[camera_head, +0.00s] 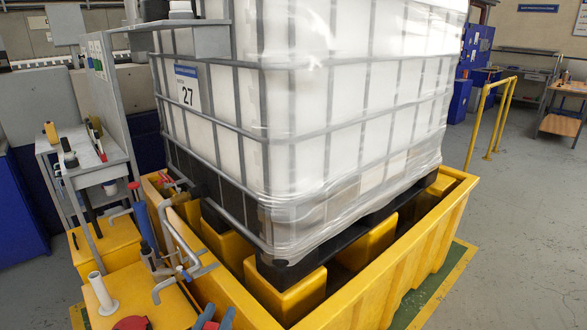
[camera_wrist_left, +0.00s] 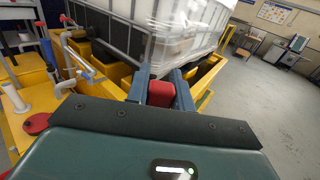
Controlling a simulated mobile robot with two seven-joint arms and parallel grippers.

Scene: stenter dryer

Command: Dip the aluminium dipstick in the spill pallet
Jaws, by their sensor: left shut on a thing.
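The spill pallet (camera_head: 425,250) is a large yellow bund with raised walls, open gaps and yellow supports inside, under the caged white tank. It also shows in the left wrist view (camera_wrist_left: 208,76). My left gripper (camera_head: 214,318) shows only its blue fingertips at the bottom edge of the head view, by the pallet's near wall. In the left wrist view its fingers are closed on a red block, which looks like the grip of the aluminium dipstick (camera_wrist_left: 161,93). No metal rod shows; the rest of it is hidden. My right gripper is not in view.
The wrapped tank (camera_head: 330,110) fills most of the pallet. Grey pipework (camera_head: 180,265) with a blue sleeve stands at its near left edge. A white tube (camera_head: 102,293) and red cap (camera_head: 131,323) are on yellow surfaces left. A grey trolley (camera_head: 95,170) stands behind.

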